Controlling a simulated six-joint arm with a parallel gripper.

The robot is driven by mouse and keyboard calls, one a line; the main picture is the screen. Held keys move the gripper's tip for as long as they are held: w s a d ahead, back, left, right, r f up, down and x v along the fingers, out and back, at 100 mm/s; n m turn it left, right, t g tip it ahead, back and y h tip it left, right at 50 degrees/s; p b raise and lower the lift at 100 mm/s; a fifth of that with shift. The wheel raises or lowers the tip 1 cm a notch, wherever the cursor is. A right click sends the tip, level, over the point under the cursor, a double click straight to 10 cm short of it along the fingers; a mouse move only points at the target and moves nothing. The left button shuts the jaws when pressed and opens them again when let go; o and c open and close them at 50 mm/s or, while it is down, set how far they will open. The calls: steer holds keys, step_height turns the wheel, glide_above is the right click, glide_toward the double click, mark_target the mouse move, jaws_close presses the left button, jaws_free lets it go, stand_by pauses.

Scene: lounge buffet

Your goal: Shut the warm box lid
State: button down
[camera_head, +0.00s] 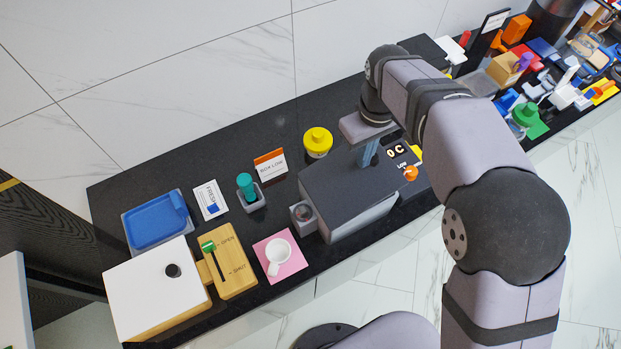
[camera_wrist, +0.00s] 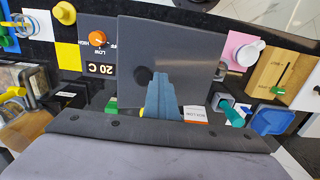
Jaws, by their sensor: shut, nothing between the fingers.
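The warm box appears to be the grey box (camera_head: 362,220) in the middle of the counter, beside a temperature display. Its dark lid (camera_head: 335,190) lies about flat over the top in the head view; any small gap under it is hard to tell. In the wrist view the lid (camera_wrist: 190,45) fills the centre, with a dark round spot near its lower left. My gripper (camera_head: 369,160) is shut and empty, its blue-grey fingers pointing down at the lid. In the wrist view the gripper (camera_wrist: 163,78) overlaps the lid beside the round spot; contact cannot be told.
An orange knob (camera_head: 410,174) and a display (camera_head: 397,151) stand right of the box. A yellow-lidded jar (camera_head: 317,142) and a sign (camera_head: 270,164) stand behind. A white cup (camera_head: 279,256), a lever board (camera_head: 236,275) and a white-topped box (camera_head: 150,300) lie left. Clutter fills the far right.

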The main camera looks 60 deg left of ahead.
steer(key=shift+w+a+r, duration=0.1)
steer(key=shift+w, duration=0.25)
